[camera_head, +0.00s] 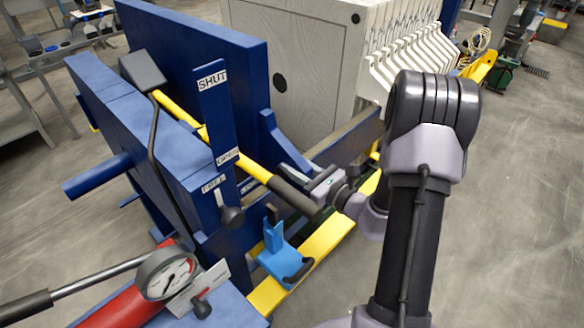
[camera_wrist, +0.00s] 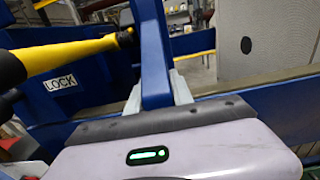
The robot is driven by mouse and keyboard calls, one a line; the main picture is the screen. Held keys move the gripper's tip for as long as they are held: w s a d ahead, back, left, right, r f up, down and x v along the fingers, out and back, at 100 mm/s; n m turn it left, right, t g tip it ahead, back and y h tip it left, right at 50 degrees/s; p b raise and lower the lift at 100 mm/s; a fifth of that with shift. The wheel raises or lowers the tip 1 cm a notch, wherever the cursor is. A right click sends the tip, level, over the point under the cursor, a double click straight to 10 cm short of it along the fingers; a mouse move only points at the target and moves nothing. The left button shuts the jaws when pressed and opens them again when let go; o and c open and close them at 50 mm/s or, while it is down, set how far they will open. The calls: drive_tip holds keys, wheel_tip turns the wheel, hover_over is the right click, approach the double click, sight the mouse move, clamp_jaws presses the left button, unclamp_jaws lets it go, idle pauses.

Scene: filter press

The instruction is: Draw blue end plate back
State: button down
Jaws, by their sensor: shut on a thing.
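The blue end plate (camera_head: 205,55) stands upright, with the pale filter plate face (camera_head: 300,70) to its right. A blue bracket (camera_head: 278,142) juts from the end plate's lower right side toward my gripper (camera_head: 308,172). In the wrist view, the light fingers of my gripper (camera_wrist: 158,95) sit on either side of the blue bracket (camera_wrist: 150,45), shut on it. The fingertips are small and partly hidden in the head view.
A yellow lever (camera_head: 235,155) with a black grip (camera_head: 296,198) passes close in front of my gripper. An upright blue label post (camera_head: 216,120) reads SHUT at its top. A pressure gauge (camera_head: 167,275) and a yellow rail (camera_head: 320,245) are nearer. Open floor lies at right.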

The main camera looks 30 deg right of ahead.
drive_tip(key=shift+w+d, duration=0.2)
drive_tip(key=shift+d, duration=0.35)
drive_tip(key=c, duration=1.4)
unclamp_jaws()
drive_tip(key=shift+s+a, duration=0.1)
drive_tip(key=shift+a, duration=0.1)
drive_tip(key=p+v, duration=0.2)
drive_tip(key=v, duration=1.5)
drive_tip(key=shift+s, duration=0.2)
